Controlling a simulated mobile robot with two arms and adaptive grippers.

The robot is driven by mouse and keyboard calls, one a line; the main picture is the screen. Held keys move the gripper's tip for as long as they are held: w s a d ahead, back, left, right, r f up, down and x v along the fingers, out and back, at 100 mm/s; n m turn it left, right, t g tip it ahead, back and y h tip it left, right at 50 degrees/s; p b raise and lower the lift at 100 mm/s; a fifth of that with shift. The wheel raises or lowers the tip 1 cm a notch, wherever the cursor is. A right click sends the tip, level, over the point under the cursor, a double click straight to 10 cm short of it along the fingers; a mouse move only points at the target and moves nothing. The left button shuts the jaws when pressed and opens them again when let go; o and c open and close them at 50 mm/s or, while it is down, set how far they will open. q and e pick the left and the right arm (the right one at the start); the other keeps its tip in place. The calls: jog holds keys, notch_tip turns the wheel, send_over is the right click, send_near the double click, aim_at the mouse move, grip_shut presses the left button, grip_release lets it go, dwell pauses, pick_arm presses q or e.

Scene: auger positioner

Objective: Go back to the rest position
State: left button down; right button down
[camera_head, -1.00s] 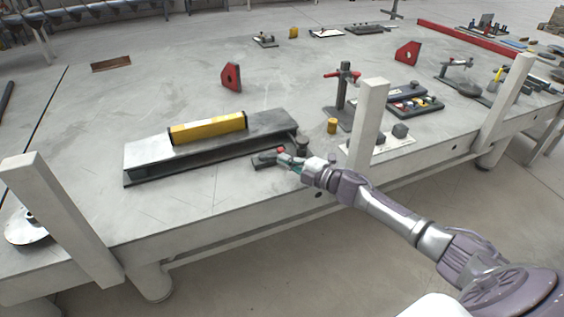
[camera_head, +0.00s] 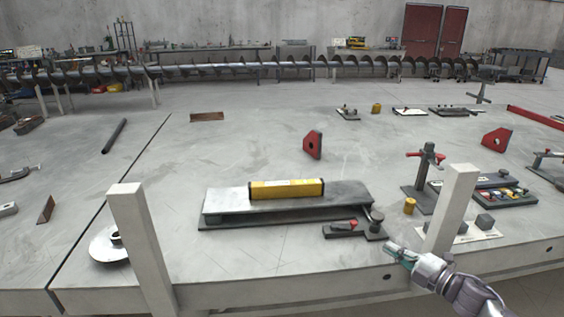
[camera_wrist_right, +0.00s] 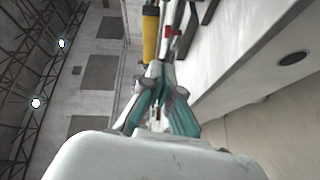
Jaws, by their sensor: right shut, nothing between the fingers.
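My right gripper (camera_head: 394,250) is at the lower right of the head view, at the table's front edge, its arm coming in from the bottom right. It is shut and empty. In the right wrist view its teal and grey fingers (camera_wrist_right: 158,75) come together. The grey clamp block with a red knob (camera_head: 350,229) lies on the table to the left of the gripper, apart from it in the head view. My left gripper is not in view.
The large grey table (camera_head: 270,265) carries a steel beam (camera_head: 225,205) with a yellow level (camera_head: 287,189) on it. White posts rise at the front left (camera_head: 140,245) and right (camera_head: 452,205). Red angle blocks (camera_head: 313,145) stand further back. A long auger (camera_head: 250,65) spans the background.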

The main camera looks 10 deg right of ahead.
jog(key=s+a+f+m+g+h, duration=0.3)
jog(key=s+a+f+m+h, duration=0.4)
jog(key=s+a+f+m, duration=0.4)
jog(key=s+a+m+g, duration=0.4)
jog(key=s+a+g, duration=0.1)
jog(key=s, duration=0.5)
jog(key=s+a+m+g, duration=0.4)
jog(key=s, duration=0.6)
notch_tip(320, 180, down, 26)
jog(key=s+g+p, duration=0.2)
jog(key=p, duration=0.1)
jog(key=s+d+f+p, duration=0.1)
jog(key=s+d+f, duration=0.2)
jog(key=s+f, duration=1)
jog(key=s, duration=0.3)
jog(key=shift+s+n+g, duration=0.15)
jog(key=shift+n+g, duration=0.25)
